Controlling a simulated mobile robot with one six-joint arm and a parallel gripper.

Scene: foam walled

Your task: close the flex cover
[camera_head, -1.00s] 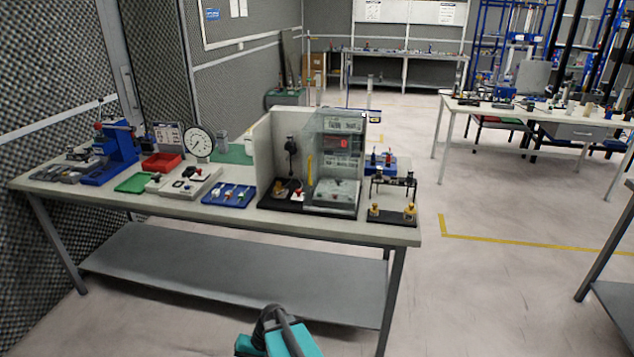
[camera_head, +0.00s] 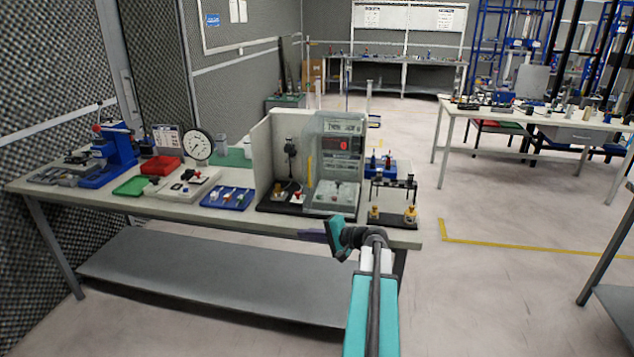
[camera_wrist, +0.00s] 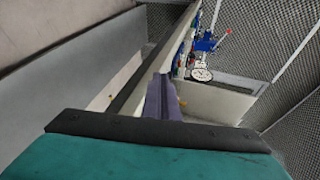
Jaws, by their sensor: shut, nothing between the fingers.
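A grey-white test cabinet (camera_head: 280,150) with a red display stands on the table, its front facing me. A clear, faintly tinted cover (camera_head: 338,172) shows over its right part, with the panel visible through it; how far it stands open I cannot tell. My gripper (camera_head: 312,235) is at the table's front edge, below and in front of the cabinet, apart from the cover. Its purple fingers are shut and empty. In the wrist view the closed fingers (camera_wrist: 163,98) point along the table edge, with a pale panel (camera_wrist: 215,102) beyond them.
On the table (camera_head: 150,205), a blue tray (camera_head: 228,198), a dial gauge (camera_head: 198,146) and a blue press (camera_head: 115,150) stand left of the cabinet. A black stand with brass parts (camera_head: 392,215) is close on its right. The floor (camera_head: 490,280) to the right is clear.

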